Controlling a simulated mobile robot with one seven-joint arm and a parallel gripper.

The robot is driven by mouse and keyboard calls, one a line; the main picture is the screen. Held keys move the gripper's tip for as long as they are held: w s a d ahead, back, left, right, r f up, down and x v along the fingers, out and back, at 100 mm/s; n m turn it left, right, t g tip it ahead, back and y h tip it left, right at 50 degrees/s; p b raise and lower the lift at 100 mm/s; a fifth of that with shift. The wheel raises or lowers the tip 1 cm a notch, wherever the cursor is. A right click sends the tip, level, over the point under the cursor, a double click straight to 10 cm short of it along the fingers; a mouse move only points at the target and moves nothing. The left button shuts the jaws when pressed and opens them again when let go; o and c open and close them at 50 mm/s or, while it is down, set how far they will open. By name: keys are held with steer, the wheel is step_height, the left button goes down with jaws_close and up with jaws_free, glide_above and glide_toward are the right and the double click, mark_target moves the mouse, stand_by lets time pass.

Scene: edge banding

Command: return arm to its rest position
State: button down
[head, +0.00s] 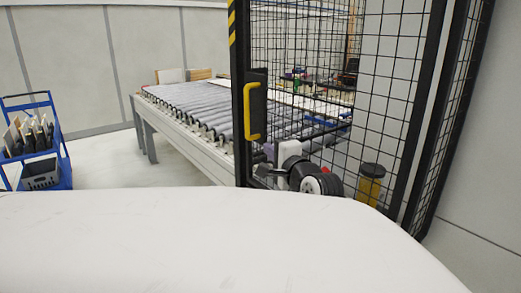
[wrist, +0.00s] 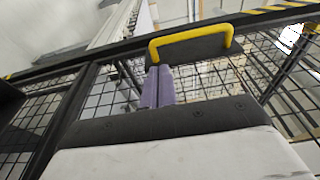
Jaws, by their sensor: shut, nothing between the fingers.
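My gripper (wrist: 159,70) shows in the wrist view with its two purple fingers together and nothing between them. Its dark and white body fills the bottom of that view. The fingers point at a dark mesh door with a yellow handle (wrist: 190,38); they appear just below the handle, and I cannot tell whether they touch the door. In the head view the same yellow handle (head: 253,110) stands on the door's near post, and my arm's black and white wrist part shows low beside the mesh. Most of my arm is hidden.
A roller conveyor (head: 200,105) runs behind the door at the left. A blue cart (head: 62,150) with dark panels stands at the far left. A yellow cylinder (head: 370,188) with a black top stands by the mesh at the right. Pale floor lies open between cart and conveyor.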

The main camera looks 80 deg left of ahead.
steer(key=shift+v, duration=1.55)
